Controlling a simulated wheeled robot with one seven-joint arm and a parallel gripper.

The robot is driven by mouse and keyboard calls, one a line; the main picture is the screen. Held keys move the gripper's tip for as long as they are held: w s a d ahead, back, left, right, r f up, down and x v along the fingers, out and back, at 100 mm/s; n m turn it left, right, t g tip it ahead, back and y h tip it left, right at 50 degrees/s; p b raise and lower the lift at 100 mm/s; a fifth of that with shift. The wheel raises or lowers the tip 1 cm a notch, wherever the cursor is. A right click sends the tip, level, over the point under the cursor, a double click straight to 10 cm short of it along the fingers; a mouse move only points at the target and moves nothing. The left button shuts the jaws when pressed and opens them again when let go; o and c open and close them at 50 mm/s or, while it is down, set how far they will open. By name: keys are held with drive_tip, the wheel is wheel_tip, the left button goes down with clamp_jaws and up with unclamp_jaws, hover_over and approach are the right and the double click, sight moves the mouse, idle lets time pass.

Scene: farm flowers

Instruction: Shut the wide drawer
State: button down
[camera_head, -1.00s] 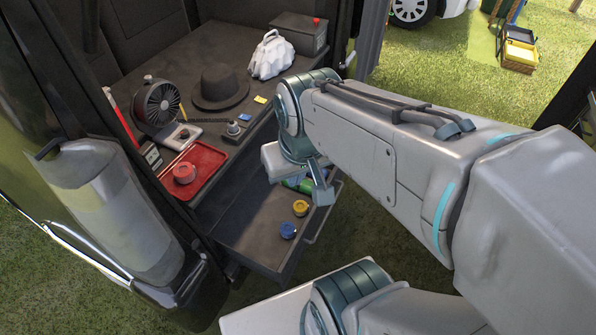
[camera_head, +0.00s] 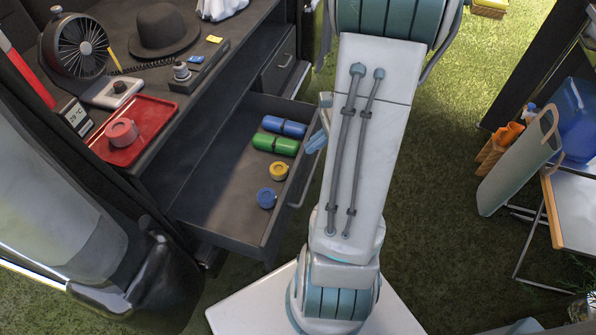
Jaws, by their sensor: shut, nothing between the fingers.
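The wide drawer (camera_head: 205,190) is dark grey and stands open below the counter. Its front edge and long handle (camera_head: 303,185) face right. Inside lie a blue cylinder (camera_head: 284,127), a green cylinder (camera_head: 275,145), a yellow roll (camera_head: 279,171) and a blue roll (camera_head: 266,198). My gripper (camera_head: 316,141) shows only in part beside the drawer's front at its far end, outside it; my arm hides the rest. It is shut and empty. I cannot tell whether it touches the drawer.
The counter above holds a fan (camera_head: 80,45), a black hat (camera_head: 163,30) and a red tray (camera_head: 150,114). A smaller drawer (camera_head: 278,72) beyond is closed. Grass lies between.

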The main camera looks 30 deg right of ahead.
drive_tip(key=s+d+f+m+t+b, duration=0.25)
drive_tip(key=d+f+m+b, duration=0.4)
drive_tip(key=f, duration=0.65)
drive_tip(key=b, duration=0.4)
approach(296, 174)
drive_tip(key=shift+m+h, duration=0.35)
drive_tip(key=shift+h, duration=0.05)
drive_tip(key=x, duration=0.5)
drive_tip(key=shift+s+a+f, duration=0.1)
drive_tip(key=shift+s+a, duration=0.15)
drive_tip(key=shift+a, duration=0.1)
drive_tip(key=shift+w+a, duration=0.25)
drive_tip(key=shift+w, duration=0.05)
